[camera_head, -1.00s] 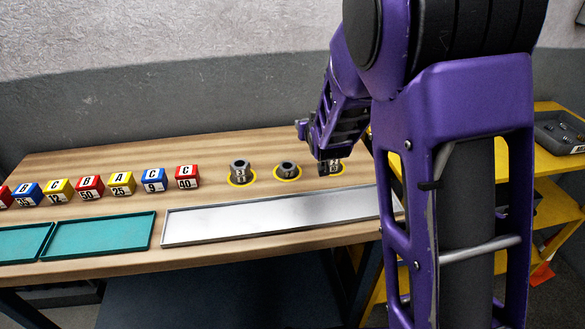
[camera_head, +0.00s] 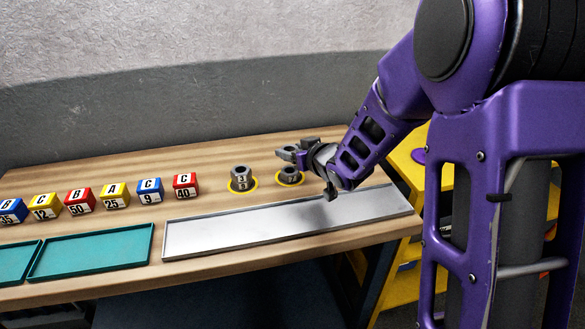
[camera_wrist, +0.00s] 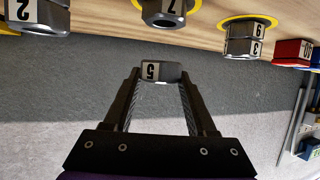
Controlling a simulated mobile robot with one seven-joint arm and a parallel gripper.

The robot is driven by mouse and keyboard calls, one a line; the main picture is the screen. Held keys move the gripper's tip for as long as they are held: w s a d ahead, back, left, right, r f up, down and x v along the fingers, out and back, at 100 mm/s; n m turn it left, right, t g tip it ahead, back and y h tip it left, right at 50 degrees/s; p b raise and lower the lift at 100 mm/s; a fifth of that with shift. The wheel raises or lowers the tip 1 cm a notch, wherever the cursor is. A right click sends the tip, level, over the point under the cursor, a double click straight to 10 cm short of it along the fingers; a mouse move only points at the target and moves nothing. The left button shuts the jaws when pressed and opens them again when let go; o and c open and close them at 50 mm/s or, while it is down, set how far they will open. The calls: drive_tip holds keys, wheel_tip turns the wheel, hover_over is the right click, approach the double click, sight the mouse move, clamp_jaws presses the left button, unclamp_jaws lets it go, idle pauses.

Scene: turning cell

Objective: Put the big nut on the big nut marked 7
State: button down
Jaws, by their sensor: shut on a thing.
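My gripper (camera_head: 291,151) is above the table beside the nut marked 7, with its fingers level. In the wrist view, where the table is at the top, its fingers are shut on a dark grey big nut marked 5 (camera_wrist: 151,72). The big nut marked 7 (camera_wrist: 165,10) sits on a yellow ring, apart from the held nut; in the head view it is just below my gripper (camera_head: 288,177). Its top face is partly hidden there.
A stack of two nuts (camera_head: 241,179) stands on the yellow ring to the left. Another nut, marked 2 (camera_wrist: 38,16), shows in the wrist view. Numbered cubes (camera_head: 115,196) line the table's left. A long grey tray (camera_head: 240,235) and teal trays (camera_head: 95,252) lie in front.

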sight(293, 173)
drive_tip(key=shift+f+b, duration=0.4)
drive_tip(key=shift+f, duration=1.55)
drive_tip(key=shift+f, duration=0.15)
drive_tip(key=shift+c, duration=1)
unclamp_jaws()
